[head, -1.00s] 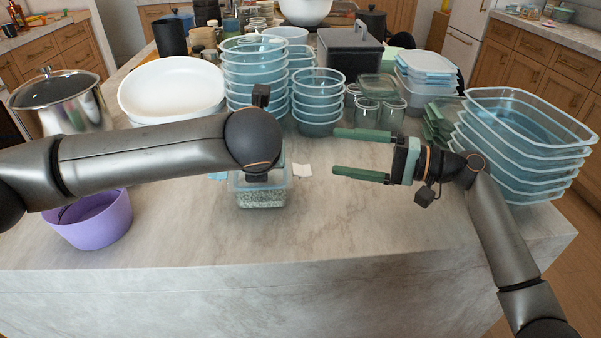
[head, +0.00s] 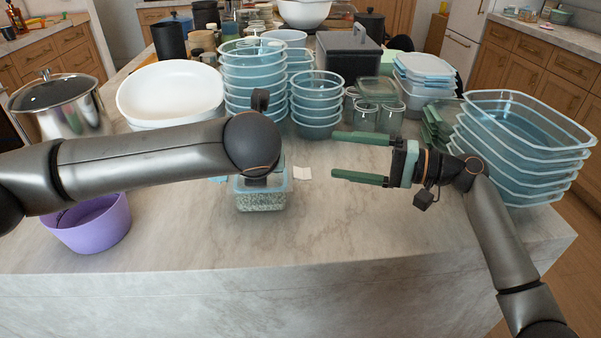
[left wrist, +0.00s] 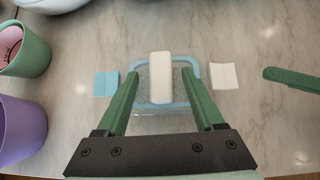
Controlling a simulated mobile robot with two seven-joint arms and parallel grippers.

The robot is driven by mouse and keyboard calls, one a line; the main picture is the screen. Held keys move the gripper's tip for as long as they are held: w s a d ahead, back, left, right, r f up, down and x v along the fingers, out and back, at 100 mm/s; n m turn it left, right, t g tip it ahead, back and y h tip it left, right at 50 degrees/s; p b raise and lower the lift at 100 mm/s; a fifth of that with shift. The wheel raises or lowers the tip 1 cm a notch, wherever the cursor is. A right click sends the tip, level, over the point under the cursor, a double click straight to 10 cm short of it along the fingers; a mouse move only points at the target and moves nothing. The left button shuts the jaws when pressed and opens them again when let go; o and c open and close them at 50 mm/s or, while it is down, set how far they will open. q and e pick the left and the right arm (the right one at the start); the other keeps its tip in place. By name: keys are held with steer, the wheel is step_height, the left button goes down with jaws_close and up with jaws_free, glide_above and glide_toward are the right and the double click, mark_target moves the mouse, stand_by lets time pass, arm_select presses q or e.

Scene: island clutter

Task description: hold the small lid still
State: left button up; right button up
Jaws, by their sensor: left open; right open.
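A small clear container (head: 262,198) with a pale blue rim and speckled contents stands on the counter, partly hidden by my left arm in the head view. In the left wrist view its blue rim (left wrist: 192,67) shows, with a white oblong piece (left wrist: 160,88) over it. I cannot tell whether this piece or the blue-rimmed top is the small lid. My left gripper (left wrist: 160,74) is open, its fingers on either side of the white piece with gaps between. My right gripper (head: 333,154) is open and empty, to the right of the container.
A white note (head: 303,173) and a blue note (left wrist: 106,85) lie beside the container. A purple bowl (head: 90,228) stands at left. Stacked round tubs (head: 318,108) stand behind, and stacked rectangular tubs (head: 520,150) at right. The counter's front (head: 330,235) is clear.

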arm_select(q)
steer(key=shift+s+r, duration=0.1)
steer(key=v, duration=1.1)
steer(key=shift+s+r, duration=0.25)
steer(key=shift+r, duration=0.1)
steer(key=shift+r, duration=2.9)
